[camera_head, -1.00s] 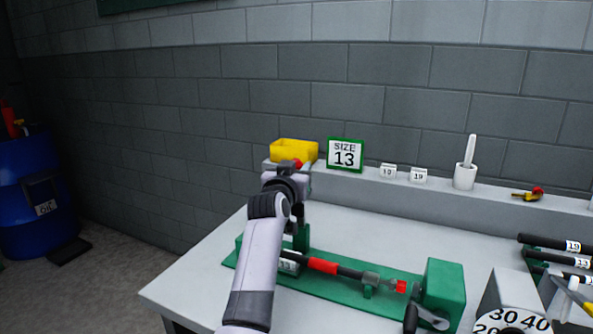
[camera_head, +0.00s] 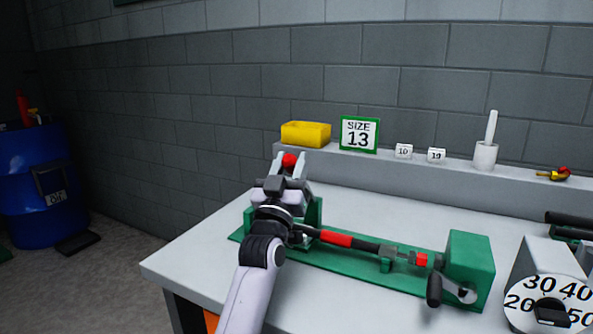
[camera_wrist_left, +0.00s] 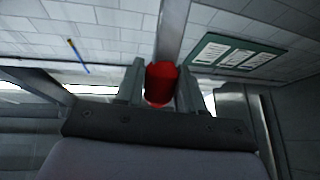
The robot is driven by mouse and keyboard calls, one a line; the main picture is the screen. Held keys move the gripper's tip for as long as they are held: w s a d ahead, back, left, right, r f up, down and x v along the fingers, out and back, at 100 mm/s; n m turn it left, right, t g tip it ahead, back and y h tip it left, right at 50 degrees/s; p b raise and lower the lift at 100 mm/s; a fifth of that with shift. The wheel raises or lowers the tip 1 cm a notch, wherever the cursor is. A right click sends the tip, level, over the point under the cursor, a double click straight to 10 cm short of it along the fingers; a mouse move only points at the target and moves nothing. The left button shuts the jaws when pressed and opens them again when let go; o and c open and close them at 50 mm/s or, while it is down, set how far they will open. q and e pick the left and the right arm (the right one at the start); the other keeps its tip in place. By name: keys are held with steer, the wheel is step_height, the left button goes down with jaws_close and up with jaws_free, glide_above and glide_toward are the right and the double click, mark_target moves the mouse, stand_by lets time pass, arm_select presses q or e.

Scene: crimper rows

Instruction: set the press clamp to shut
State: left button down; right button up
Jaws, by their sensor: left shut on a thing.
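The press clamp is part of a green bench fixture (camera_head: 340,262) on the table. Its lever ends in a red knob (camera_head: 289,160), which stands up at the left end, above the green block (camera_head: 315,213). My left gripper (camera_head: 288,164) is shut on the red knob, with a finger on each side. In the left wrist view the red knob (camera_wrist_left: 161,84) sits between the two fingers. A dark rod with a red band (camera_head: 337,239) lies along the fixture. My gripper and forearm hide most of the clamp's body and lever. My right gripper is not in view.
A yellow bin (camera_head: 306,133), a green-framed "SIZE 13" sign (camera_head: 359,134), small number tags and a white cup (camera_head: 485,155) stand on the back ledge. A numbered dial (camera_head: 549,303) is at the front right. A blue drum (camera_head: 35,185) stands left.

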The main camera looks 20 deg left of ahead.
arm_select(q)
steer(key=shift+s+f+t+y+b, duration=0.3)
steer(key=shift+s+f+t+b, duration=0.1)
steer(key=shift+s+f+b, duration=0.25)
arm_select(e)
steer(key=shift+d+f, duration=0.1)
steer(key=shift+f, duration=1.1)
arm_select(q)
steer(key=shift+r, duration=0.15)
steer(key=c, duration=0.8)
jaws_free()
steer(key=a+v, duration=0.1)
steer(key=v, duration=0.6)
steer(key=shift+d, duration=0.5)
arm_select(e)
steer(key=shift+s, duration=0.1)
